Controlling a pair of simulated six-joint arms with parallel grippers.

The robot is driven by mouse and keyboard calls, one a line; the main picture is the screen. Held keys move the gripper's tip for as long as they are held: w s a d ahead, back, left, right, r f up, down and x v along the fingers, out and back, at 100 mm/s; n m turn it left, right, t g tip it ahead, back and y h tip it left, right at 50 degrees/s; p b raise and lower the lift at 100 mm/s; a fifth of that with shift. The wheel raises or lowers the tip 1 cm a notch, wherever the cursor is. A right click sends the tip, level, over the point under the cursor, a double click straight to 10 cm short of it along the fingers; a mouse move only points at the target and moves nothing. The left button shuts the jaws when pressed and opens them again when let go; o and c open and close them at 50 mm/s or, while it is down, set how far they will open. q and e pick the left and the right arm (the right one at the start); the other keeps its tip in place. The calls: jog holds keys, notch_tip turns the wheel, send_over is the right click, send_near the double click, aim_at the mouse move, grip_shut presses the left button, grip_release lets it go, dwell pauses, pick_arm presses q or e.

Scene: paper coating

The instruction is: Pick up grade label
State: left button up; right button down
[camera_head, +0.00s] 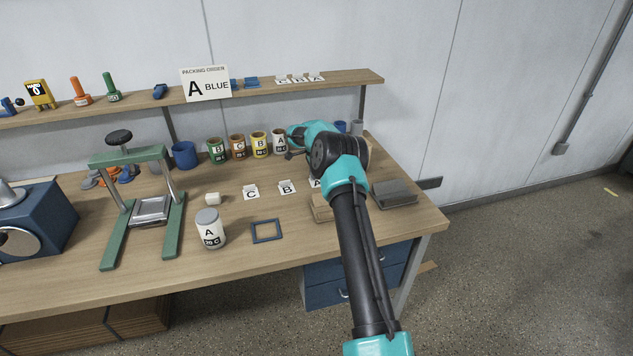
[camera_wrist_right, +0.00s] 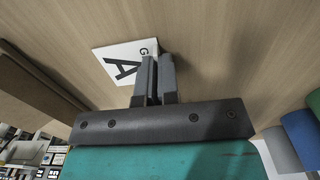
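White grade labels lie in a row on the table: C (camera_head: 251,192), B (camera_head: 287,187) and A (camera_head: 315,183), the last partly hidden by my right arm. In the right wrist view the A label (camera_wrist_right: 122,64) is beside the fingers of my right gripper (camera_wrist_right: 158,76). The left finger overlaps the label's near right edge. The fingers are close together with a narrow gap; whether they pinch the label cannot be seen. In the head view my right arm hides its fingers. My left gripper is not in view.
A packing order sign (camera_head: 206,84) reading A BLUE stands on the shelf. Several labelled cans stand behind the labels. A grey lidded jar (camera_head: 210,229) marked A, a blue square frame (camera_head: 266,231) and a green press (camera_head: 137,200) are to the left. A dark grey block (camera_head: 395,193) is to the right.

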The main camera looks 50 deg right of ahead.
notch_tip(320, 180, up, 10)
dwell(0.8)
dwell(0.3)
